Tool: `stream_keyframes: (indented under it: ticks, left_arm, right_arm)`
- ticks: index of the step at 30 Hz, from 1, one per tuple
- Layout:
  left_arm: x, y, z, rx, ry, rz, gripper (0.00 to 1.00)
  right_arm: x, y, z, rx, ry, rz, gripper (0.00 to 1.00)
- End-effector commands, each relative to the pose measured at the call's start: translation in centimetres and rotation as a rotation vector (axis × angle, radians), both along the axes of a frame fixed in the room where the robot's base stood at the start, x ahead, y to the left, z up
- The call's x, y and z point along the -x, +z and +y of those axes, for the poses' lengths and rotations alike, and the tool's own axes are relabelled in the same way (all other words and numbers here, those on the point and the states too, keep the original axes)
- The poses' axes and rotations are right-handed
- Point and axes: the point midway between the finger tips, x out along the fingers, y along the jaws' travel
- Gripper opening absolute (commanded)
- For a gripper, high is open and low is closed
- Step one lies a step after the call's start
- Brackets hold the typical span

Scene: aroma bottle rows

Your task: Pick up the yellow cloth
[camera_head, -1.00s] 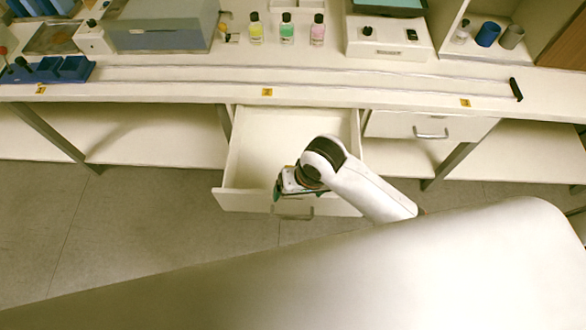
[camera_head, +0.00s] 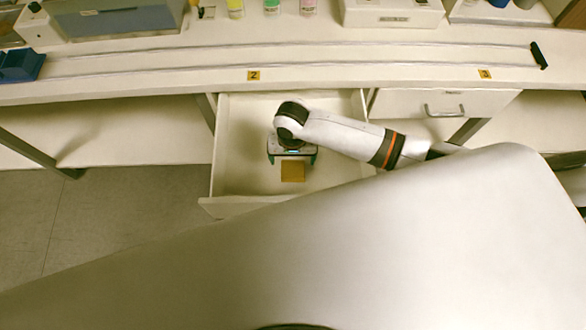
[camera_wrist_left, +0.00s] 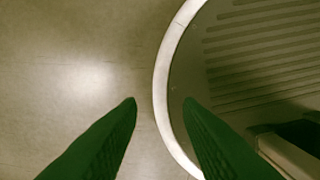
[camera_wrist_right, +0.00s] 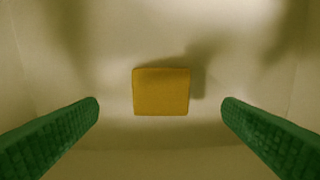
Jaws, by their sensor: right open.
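The yellow cloth (camera_head: 293,171) is a small folded square lying in the open drawer (camera_head: 235,180). My right gripper (camera_head: 293,158) is over the drawer, just behind the cloth in the head view. In the right wrist view the cloth (camera_wrist_right: 161,92) lies flat on the drawer floor, between and beyond the green fingertips (camera_wrist_right: 160,102). These fingers are wide apart, empty and not touching it.
The drawer hangs under a long white bench (camera_head: 150,85) and its walls surround the right gripper. A closed drawer (camera_head: 440,105) is to the right. Bottles, including a green one (camera_head: 271,6), stand at the back of the bench. A large pale body part of mine hides the lower right.

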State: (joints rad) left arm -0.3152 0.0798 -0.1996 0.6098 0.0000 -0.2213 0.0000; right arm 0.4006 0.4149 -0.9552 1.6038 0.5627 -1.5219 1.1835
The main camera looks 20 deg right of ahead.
Motion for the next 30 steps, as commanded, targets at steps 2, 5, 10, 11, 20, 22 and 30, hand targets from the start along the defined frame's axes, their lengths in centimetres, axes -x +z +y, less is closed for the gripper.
stream_keyframes:
  ticks: [2, 5, 10, 11, 20, 22, 30]
  left_arm:
    - [-0.1, -0.1, 0.0, 0.0, 0.0, -0.002, 0.32]
    - [-0.7, 0.0, 0.0, 0.0, 0.0, -0.01, 0.32]
    - [-2.5, 0.2, -0.2, 0.003, 0.0, -0.037, 0.32]
    - [-2.6, 0.2, -0.2, 0.004, 0.0, -0.04, 0.32]
    - [-2.3, -0.1, -0.2, 0.003, -0.001, -0.035, 0.32]
    - [-2.1, -0.1, -0.1, 0.003, -0.001, -0.031, 0.32]
    - [-1.6, -0.1, -0.1, 0.002, -0.001, -0.025, 0.32]
  right_arm:
    - [0.0, -0.6, 0.0, 0.001, 0.001, 0.0, 0.89]
    - [0.1, -1.2, 0.0, 0.001, 0.001, 0.0, 0.89]
    - [0.4, -3.7, -0.2, 0.003, 0.0, 0.002, 0.89]
    - [0.4, -4.1, -0.2, 0.002, 0.001, 0.001, 0.89]
    - [0.4, -6.0, -0.2, -0.001, 0.001, -0.003, 0.89]
    - [0.4, -6.0, -0.2, -0.001, 0.001, -0.001, 0.89]
    - [0.4, -5.9, -0.2, -0.001, 0.001, -0.001, 0.53]
